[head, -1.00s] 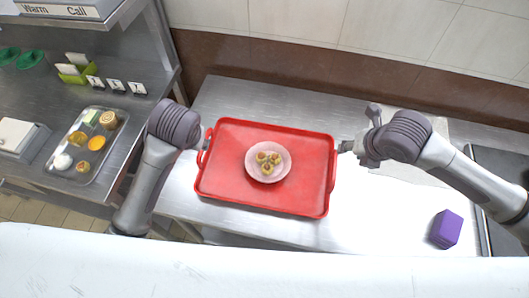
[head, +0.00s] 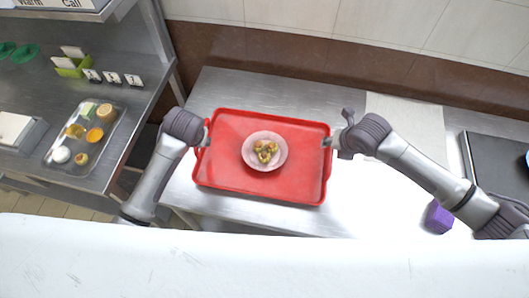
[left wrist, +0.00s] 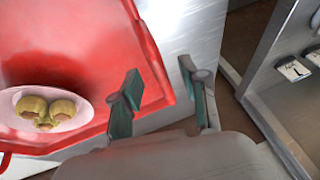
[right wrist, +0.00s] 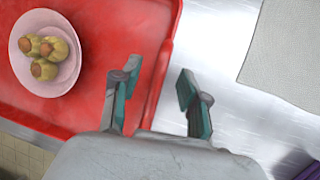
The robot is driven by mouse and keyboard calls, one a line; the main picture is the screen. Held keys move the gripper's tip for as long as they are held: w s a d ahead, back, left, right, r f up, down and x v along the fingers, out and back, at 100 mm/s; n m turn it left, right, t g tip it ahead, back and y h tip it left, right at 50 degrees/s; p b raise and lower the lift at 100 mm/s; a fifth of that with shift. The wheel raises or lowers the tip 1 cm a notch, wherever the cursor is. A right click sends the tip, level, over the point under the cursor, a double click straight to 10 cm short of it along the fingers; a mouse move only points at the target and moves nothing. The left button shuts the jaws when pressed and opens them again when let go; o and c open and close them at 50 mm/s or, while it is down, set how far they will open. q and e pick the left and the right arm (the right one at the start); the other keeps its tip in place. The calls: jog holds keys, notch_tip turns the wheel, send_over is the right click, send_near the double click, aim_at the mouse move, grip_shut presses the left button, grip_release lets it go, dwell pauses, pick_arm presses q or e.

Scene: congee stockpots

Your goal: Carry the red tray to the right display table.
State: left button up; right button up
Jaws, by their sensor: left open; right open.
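The red tray (head: 225,180) lies flat on a steel table, with a pink plate (head: 249,158) of several small yellow-brown pastries (head: 266,150) on it. My left gripper (head: 205,138) is at the tray's left side. In the left wrist view its open fingers (left wrist: 163,92) straddle the tray's rim, one over the tray and one outside. My right gripper (head: 329,142) is at the tray's right side. In the right wrist view its open fingers (right wrist: 152,92) straddle the rim likewise. Neither wrist view clearly shows finger contact with the tray.
The steel table (head: 215,87) is bare behind the tray. A purple block (head: 438,217) and a pale mat (head: 405,115) are at right, near a dark appliance (head: 490,150). At left, a counter holds a metal food tray (head: 62,152) and card holders.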

pick_arm(q)
jog(key=shift+x, duration=1.25)
pick_arm(e)
jog(key=shift+x, duration=1.25)
pick_arm(q)
grip_shut()
pick_arm(e)
grip_shut()
jog(key=shift+r, duration=0.1)
